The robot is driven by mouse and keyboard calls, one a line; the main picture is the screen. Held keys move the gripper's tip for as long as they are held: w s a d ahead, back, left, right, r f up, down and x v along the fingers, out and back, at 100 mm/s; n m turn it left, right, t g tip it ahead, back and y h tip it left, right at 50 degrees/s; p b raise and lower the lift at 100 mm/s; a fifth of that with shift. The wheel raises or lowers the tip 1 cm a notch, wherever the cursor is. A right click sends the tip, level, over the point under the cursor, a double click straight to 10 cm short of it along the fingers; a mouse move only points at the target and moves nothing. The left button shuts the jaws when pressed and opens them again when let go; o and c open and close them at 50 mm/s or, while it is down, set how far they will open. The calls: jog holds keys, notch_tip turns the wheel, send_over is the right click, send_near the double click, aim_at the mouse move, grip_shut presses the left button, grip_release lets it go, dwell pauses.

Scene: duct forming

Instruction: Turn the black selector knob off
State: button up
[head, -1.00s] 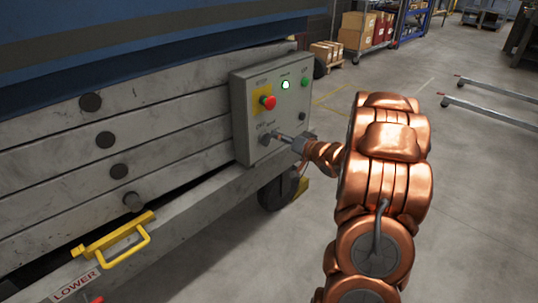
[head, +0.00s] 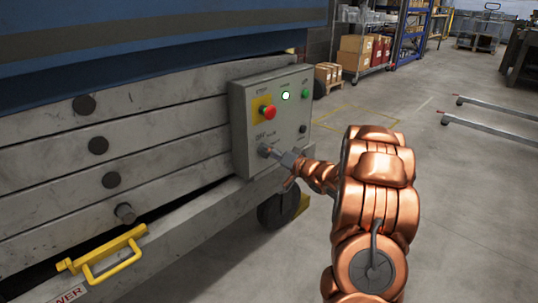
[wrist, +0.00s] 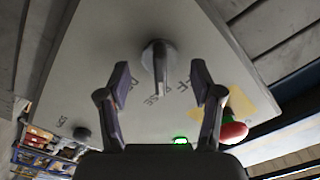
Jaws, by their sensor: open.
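The grey control box (head: 243,125) hangs on the side of the machine. A selector knob with a narrow lever (wrist: 159,60) and a round base sits by lettering that includes "OFF"; it looks grey here, and in the head view (head: 264,150) it is at the lower left of the box. A small black knob (head: 302,129) sits at the box's right, and it also shows in the wrist view (wrist: 81,133). My gripper (wrist: 160,76) is open, with its two fingers on either side of the lever; contact cannot be told. In the head view, my gripper (head: 279,155) partly covers the lever.
A yellow handle (head: 108,260) sticks out at lower left. Floor to the right is clear up to metal rails (head: 497,106).

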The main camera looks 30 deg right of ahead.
jog(key=shift+w, duration=0.35)
jog(key=shift+a, duration=0.1)
jog(key=c, duration=1.1)
jog(key=shift+r+n+p, duration=0.1)
jog(key=shift+n+p, duration=0.8)
jog(key=shift+n, duration=0.1)
jog(key=shift+n+p, duration=0.45)
jog(key=shift+n, duration=0.25)
jog(key=n, duration=0.2)
jog(key=n+p, duration=0.1)
jog(key=n, duration=0.2)
jog(key=shift+s+a, duration=0.1)
jog(key=shift+a, duration=0.1)
jog(key=shift+n, duration=0.4)
